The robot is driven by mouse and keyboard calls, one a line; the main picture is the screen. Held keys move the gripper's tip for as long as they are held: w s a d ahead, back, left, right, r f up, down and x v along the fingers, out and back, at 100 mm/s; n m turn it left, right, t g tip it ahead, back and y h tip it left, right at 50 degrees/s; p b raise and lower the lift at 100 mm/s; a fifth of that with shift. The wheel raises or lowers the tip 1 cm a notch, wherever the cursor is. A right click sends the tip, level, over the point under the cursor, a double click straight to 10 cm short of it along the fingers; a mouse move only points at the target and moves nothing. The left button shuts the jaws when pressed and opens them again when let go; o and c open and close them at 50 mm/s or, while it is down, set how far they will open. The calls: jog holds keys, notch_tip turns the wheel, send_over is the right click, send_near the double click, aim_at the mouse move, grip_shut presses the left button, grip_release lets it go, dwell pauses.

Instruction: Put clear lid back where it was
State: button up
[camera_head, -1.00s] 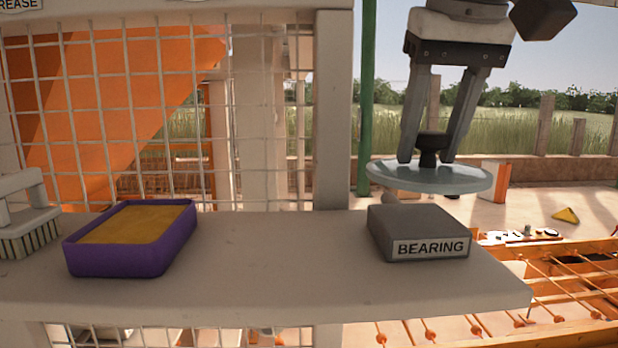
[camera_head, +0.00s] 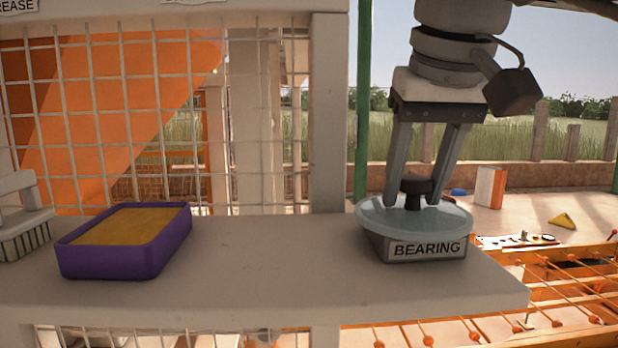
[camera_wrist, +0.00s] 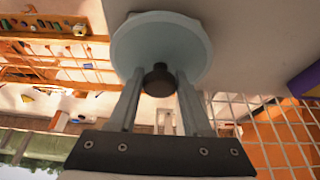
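The clear lid (camera_head: 375,220) is a round, pale bluish glass disc with a dark knob (camera_head: 415,186). In the head view it lies level over the grey box labelled BEARING (camera_head: 427,248) and hides most of its top. I cannot tell whether it rests on the box or hovers just above it. My gripper (camera_head: 417,198) points down from above, with its fingers shut on either side of the knob. In the wrist view the lid (camera_wrist: 160,40) and its knob (camera_wrist: 158,80) sit between the fingertips (camera_wrist: 159,78), and the lid hides the box.
The box is near the right end of the pale shelf (camera_head: 280,270). A purple tray with yellow filling (camera_head: 125,262) and a brush (camera_head: 22,235) are at the left. The shelf between tray and box is clear. A wire mesh (camera_head: 150,120) and post (camera_head: 330,110) stand behind.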

jog(key=o, duration=0.3)
jog(key=shift+s+r, duration=0.1)
jog(key=shift+r, duration=0.55)
jog(key=p+v, duration=0.2)
jog(key=v, duration=0.9)
